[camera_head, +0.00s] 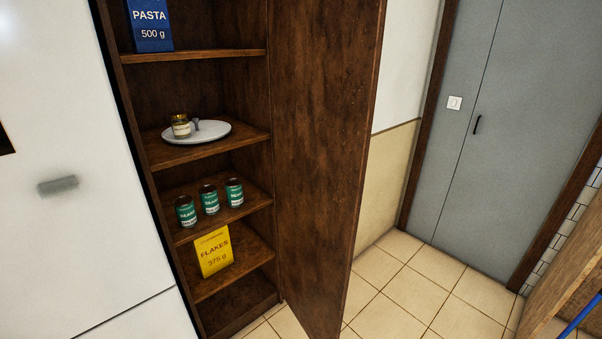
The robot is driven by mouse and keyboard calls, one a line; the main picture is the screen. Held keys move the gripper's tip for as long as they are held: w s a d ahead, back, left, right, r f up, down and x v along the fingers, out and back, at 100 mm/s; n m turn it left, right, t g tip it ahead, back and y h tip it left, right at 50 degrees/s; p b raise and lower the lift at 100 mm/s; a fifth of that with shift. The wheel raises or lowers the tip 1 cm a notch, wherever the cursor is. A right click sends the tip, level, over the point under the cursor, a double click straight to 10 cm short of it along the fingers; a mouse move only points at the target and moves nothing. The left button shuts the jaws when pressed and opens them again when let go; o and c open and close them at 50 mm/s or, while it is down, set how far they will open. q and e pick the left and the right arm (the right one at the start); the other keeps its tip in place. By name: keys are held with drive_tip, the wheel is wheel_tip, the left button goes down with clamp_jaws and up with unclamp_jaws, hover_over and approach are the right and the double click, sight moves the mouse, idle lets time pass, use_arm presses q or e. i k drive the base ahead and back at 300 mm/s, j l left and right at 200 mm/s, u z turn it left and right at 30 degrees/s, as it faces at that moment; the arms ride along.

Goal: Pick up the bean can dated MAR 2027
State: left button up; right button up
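Three green bean cans stand upright in a row on a middle-low shelf of the open wooden cabinet in the head view: the left can (186,212), the middle can (209,200) and the right can (234,192). Their labels face me, but any date on them is too small to read, so I cannot tell which one says MAR 2027. Neither of my grippers is in view.
The cabinet's brown side panel or door (318,150) stands to the right of the shelves. A yellow flakes box (213,253) is below the cans; a white round tray (210,134) with a jar (181,127) is above. A blue pasta box (151,27) stands on top. Tiled floor (395,290) is clear.

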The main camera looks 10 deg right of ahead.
sight(233, 186)
drive_tip(key=i+l+u, duration=0.35)
drive_tip(key=l, duration=0.55)
drive_tip(key=l+u, duration=0.35)
drive_tip(key=l, duration=0.55)
drive_tip(key=i+l+u, duration=0.1)
drive_tip(key=l+u, duration=0.25)
drive_tip(key=l, duration=0.65)
drive_tip(key=j, duration=0.6)
drive_tip(key=k+j, duration=0.1)
drive_tip(key=j, duration=0.45)
